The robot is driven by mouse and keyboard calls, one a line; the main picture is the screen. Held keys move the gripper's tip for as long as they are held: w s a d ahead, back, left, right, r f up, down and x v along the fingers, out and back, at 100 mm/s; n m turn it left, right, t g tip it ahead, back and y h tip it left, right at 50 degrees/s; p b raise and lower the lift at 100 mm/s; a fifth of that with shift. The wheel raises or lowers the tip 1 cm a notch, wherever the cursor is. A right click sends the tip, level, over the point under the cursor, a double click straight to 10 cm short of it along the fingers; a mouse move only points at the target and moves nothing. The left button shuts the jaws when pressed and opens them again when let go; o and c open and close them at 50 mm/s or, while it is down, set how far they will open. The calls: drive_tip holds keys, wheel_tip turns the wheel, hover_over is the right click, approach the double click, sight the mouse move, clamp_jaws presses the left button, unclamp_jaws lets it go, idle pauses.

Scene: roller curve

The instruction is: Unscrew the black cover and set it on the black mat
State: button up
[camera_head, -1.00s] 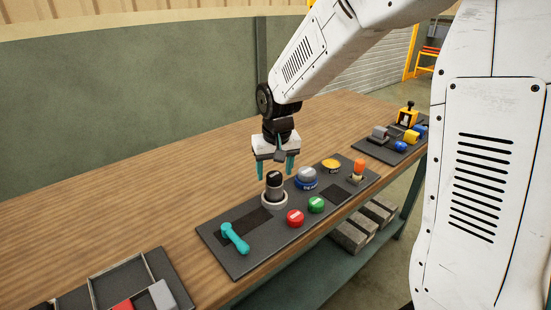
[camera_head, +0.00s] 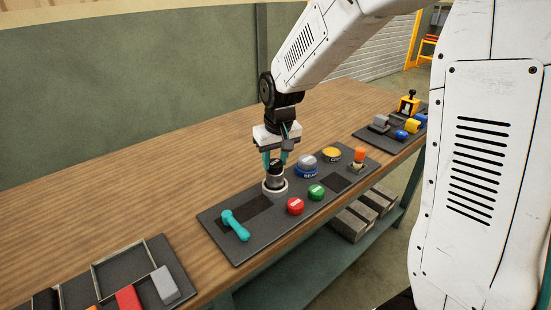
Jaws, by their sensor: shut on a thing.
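The black cover (camera_head: 275,169) stands upright on a pale round base (camera_head: 274,187) on the dark control panel. My gripper (camera_head: 275,162) is above it, pointing down, with its teal fingers shut on the cover's upper part. The fingers hide part of the cover's top and sides. Dark rectangular mats lie flush on the panel: one black mat (camera_head: 258,205) is left of the cover beside the teal lever, and another dark patch (camera_head: 339,184) is at the right of the panel. I cannot tell which is the task's mat.
Red (camera_head: 295,206) and green (camera_head: 316,192) buttons are in front. A grey-topped blue knob (camera_head: 307,164), a yellow button (camera_head: 331,154) and an orange-topped switch (camera_head: 359,156) are to the right. A compartment tray (camera_head: 122,253) is at lower left.

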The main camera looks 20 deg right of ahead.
drive_tip(key=n, duration=0.5)
drive_tip(key=shift+n+y, duration=0.3)
drive_tip(key=shift+y, duration=0.1)
drive_tip(key=shift+n, duration=0.8)
drive_tip(key=n+g, duration=0.1)
drive_tip(key=n, duration=0.3)
drive_tip(key=shift+y, duration=0.3)
drive_tip(key=shift+s+a+n, duration=0.1)
drive_tip(key=shift+n, duration=0.8)
drive_tip(key=shift+f, duration=0.1)
drive_tip(key=shift+n+g, duration=0.3)
drive_tip(key=shift+n, duration=0.9)
drive_tip(key=n, duration=0.5)
drive_tip(key=shift+g, duration=0.4)
drive_tip(key=shift+s, duration=0.1)
